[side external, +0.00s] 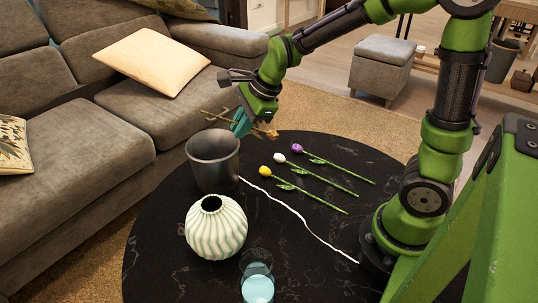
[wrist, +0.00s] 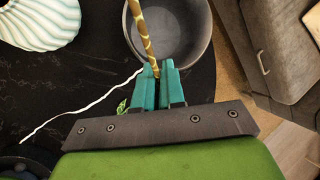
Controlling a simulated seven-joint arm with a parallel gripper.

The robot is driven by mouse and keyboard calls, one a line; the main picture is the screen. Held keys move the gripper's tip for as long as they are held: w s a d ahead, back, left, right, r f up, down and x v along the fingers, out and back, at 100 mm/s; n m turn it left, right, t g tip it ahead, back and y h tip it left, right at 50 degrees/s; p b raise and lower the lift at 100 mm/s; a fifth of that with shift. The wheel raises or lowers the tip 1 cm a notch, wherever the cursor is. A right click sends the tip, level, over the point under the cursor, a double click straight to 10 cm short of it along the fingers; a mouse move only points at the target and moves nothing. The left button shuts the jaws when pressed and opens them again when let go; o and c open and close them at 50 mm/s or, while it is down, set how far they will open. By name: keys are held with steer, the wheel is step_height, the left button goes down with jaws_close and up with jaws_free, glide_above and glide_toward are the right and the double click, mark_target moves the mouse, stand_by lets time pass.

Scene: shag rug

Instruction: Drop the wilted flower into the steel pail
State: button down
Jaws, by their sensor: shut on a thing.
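The wilted flower is a brown, dry stem (side external: 219,115) with a tan head (side external: 272,134). My gripper (side external: 241,122) is shut on it, above and a little to the right of the pail's rim in the side view. In the wrist view my teal fingertips (wrist: 162,72) pinch the brown stem (wrist: 143,35), which reaches over the pail's opening. The steel pail (side external: 213,165) is dark grey, upright and open at the top, standing on the table's far left part. It also shows in the wrist view (wrist: 200,45). The flower's head is hidden in the wrist view.
On the round black table (side external: 165,250) stand a ribbed white vase (side external: 216,228) and a glass with blue liquid (side external: 257,284). A yellow flower (side external: 265,170), a white flower (side external: 279,157) and a purple flower (side external: 297,148) lie right of the pail. A grey sofa (side external: 110,130) stands behind.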

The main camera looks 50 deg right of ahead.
steer(key=w+a+r+m, duration=0.1)
steer(key=w+a+r, duration=0.2)
steer(key=w+r, duration=0.4)
step_height(320, 180, down, 6)
steer(key=m, duration=0.1)
steer(key=shift+w+d+f+h, duration=0.15)
steer(key=shift+w+f+h, duration=0.05)
steer(key=shift+w+h, duration=0.1)
steer(key=c, duration=1.1)
jaws_free()
steer(key=shift+c, duration=0.2)
steer(key=shift+r, duration=0.1)
steer(key=v, duration=1.6)
steer(key=shift+s+r, duration=0.25)
steer(key=shift+s, duration=0.1)
